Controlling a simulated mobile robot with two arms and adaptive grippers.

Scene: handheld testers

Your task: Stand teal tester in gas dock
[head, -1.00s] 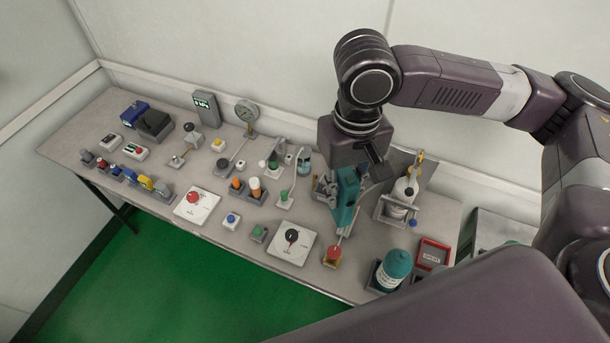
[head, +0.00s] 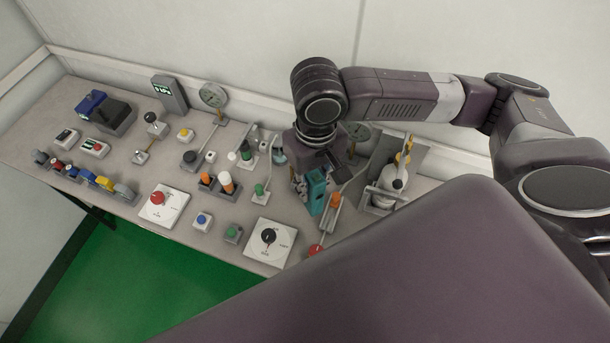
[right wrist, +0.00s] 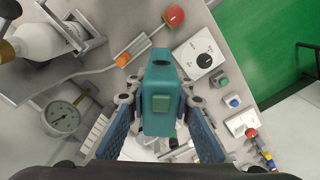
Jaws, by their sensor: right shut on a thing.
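The teal tester (head: 316,188) is held in my right gripper (head: 310,196) over the right part of the bench. In the right wrist view the tester (right wrist: 160,104) sits between the two fingers of my right gripper (right wrist: 158,92), which is shut on it. It appears clear of the bench top, though its lower end is hard to judge. No part is clearly marked as the gas dock. My left gripper is out of view.
An orange block (head: 335,200) on a thin grey strip and a red knob (head: 316,249) lie close to the tester. A round gauge (right wrist: 62,117) is nearby. A black-dial plate (head: 267,242) and several small switches crowd the bench leftward. My own arm hides the front right.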

